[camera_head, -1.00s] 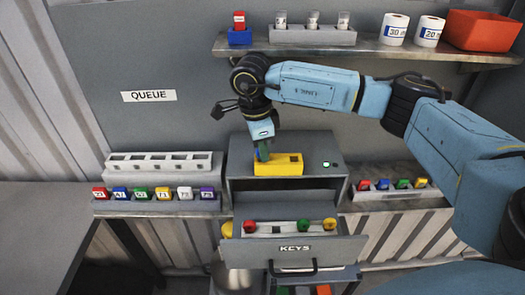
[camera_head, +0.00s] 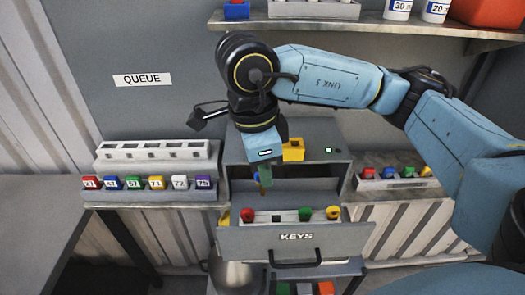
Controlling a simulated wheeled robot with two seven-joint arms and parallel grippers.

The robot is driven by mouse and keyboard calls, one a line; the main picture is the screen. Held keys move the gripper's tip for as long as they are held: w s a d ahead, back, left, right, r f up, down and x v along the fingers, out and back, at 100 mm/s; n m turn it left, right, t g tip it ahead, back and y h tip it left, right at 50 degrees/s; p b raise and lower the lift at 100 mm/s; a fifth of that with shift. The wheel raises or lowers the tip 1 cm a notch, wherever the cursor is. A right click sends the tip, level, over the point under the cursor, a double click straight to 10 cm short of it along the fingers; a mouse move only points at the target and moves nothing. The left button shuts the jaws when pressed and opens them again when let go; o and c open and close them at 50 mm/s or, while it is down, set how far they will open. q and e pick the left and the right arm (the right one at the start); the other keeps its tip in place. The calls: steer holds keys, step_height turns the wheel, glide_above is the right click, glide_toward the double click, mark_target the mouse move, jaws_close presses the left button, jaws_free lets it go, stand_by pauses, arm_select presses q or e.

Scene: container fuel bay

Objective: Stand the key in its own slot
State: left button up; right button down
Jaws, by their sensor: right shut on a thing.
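My right gripper (camera_head: 264,177) points down in front of the cabinet, above the open drawer. It is shut on a key, which is mostly hidden by the fingers; a small orange-brown bit shows beside them. The drawer (camera_head: 296,237), labelled KEYS, holds a pale slotted insert. The stretch between red and green shows no key head. A yellow block (camera_head: 293,150) sits on the cabinet top, partly behind the gripper. My left gripper is not in view.
The cabinet (camera_head: 335,170) has a green light on top. A rack of numbered coloured blocks (camera_head: 150,196) is at the left, below a white slotted rack (camera_head: 152,150). Another rack (camera_head: 397,184) is at the right. A shelf (camera_head: 370,25) runs above the arm.

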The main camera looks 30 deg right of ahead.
step_height(320, 180, up, 7)
steer(key=s+a+p, duration=0.1)
steer(key=s+p, duration=0.1)
steer(key=p, duration=0.1)
steer(key=shift+s+a+f+p, duration=0.15)
steer(key=shift+a+f+p, duration=0.05)
steer(key=shift+p, duration=0.2)
stand_by(0.6)
